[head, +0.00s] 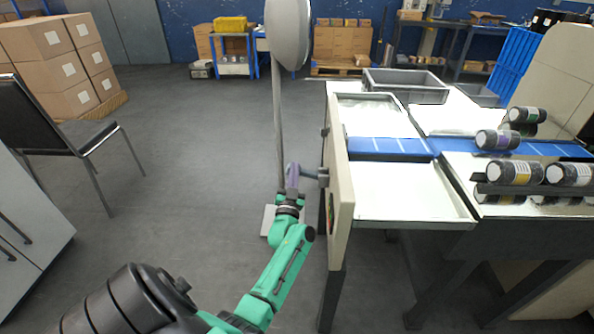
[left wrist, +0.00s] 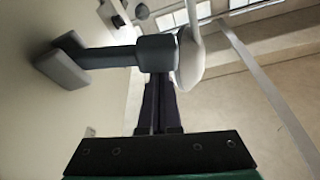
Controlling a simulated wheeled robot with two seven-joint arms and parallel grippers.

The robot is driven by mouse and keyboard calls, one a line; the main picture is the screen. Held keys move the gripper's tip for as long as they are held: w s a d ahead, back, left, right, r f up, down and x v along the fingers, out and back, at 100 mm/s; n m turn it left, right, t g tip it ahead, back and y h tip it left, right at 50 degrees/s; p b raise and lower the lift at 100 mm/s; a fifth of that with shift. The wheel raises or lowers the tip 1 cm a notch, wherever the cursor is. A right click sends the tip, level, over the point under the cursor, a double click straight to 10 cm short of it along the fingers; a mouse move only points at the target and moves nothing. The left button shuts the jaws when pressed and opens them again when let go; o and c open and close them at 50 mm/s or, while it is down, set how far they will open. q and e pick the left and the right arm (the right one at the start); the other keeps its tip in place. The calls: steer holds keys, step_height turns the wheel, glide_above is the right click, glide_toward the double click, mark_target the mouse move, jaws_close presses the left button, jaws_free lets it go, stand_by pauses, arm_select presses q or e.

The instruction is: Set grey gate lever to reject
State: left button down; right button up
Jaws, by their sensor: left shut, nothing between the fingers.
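The grey gate lever (head: 316,173) sticks out to the left from the beige side panel (head: 339,190) of the wrapper. In the left wrist view the lever (left wrist: 108,56) runs from its mount on the panel at the left to a blocky end near the middle. My left gripper (head: 292,170) is shut and empty beside the lever's outer end. In the left wrist view its closed fingers (left wrist: 158,82) reach up to the lever's end; I cannot tell whether they touch it. Any reject marking is not readable. My right gripper is not in view.
A pale stand pole (head: 277,120) with a rounded head rises just behind my left gripper. The wrapper's trays and blue belt (head: 390,147) lie right of the panel, with dark rolls (head: 515,172) further right. A chair (head: 60,130) stands left; open floor lies between.

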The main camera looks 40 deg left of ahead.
arm_select(q)
step_height(320, 180, down, 7)
steer(key=n+g+y+b, duration=0.2)
steer(key=n+b, duration=0.3)
steer(key=n, duration=0.4)
steer(key=shift+s+a+f+n+g+y, duration=0.2)
steer(key=shift+s+a+n+g+y, duration=0.15)
steer(key=shift+y, duration=0.35)
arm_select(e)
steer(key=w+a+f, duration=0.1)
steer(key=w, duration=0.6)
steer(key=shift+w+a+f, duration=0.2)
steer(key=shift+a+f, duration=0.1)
arm_select(q)
steer(key=shift+f, duration=0.1)
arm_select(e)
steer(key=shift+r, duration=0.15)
